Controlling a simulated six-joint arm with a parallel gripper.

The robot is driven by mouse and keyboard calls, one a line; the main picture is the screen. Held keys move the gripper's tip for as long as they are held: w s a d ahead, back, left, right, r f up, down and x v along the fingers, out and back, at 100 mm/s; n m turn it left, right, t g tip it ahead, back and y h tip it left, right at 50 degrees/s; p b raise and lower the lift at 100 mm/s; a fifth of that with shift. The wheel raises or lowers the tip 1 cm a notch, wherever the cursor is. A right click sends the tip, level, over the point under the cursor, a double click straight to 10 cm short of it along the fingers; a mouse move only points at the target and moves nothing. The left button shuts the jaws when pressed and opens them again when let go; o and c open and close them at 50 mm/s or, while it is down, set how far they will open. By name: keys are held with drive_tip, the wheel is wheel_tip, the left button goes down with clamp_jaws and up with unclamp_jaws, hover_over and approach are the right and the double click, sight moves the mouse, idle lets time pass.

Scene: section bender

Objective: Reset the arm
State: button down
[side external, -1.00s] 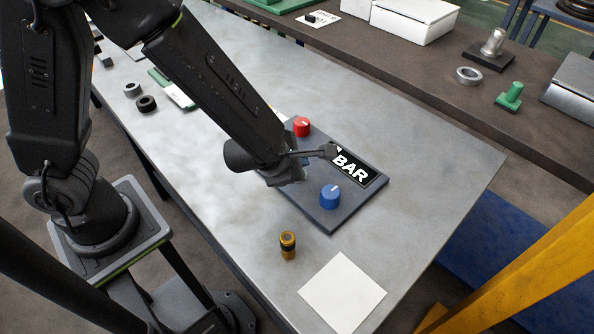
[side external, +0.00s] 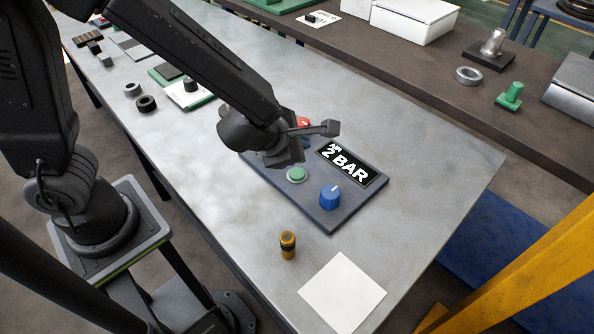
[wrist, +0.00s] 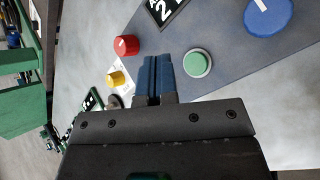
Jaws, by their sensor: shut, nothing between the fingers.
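My gripper (wrist: 155,78) is shut and empty. In the side view it (side external: 331,128) hangs above the dark control panel (side external: 335,217), near its back. The panel carries a red knob (side external: 304,122), partly hidden by my gripper, a green button (side external: 296,175), a blue knob (side external: 330,197) and a black display (side external: 352,165) reading "AIR 2 BAR". In the wrist view the red knob (wrist: 126,45) is left of the fingertips, the green button (wrist: 197,64) to their right and the blue knob (wrist: 268,17) at the upper right. A yellow knob (wrist: 119,78) is at the left.
A brown bench (side external: 420,70) runs behind.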

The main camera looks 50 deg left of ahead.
drive_tip(key=s+a+r+n+g+y, duration=0.1)
drive_tip(key=s+a+r+n, duration=0.3)
drive_tip(key=n, duration=0.7)
drive_tip(key=s+a+r+n+g+y, duration=0.15)
drive_tip(key=a+r+n, duration=0.35)
drive_tip(key=n, duration=0.5)
drive_tip(key=s+r+n+h, duration=0.1)
drive_tip(key=s+n, duration=0.4)
drive_tip(key=n, duration=0.6)
drive_tip(key=s+r+n+g+h, duration=0.1)
drive_tip(key=s+r+n, duration=0.3)
drive_tip(key=n, duration=0.7)
drive_tip(key=shift+s+r+n+h, duration=0.15)
drive_tip(key=shift+s+n+h, duration=0.25)
drive_tip(key=shift+s+h, duration=0.35)
drive_tip(key=shift+a, duration=0.1)
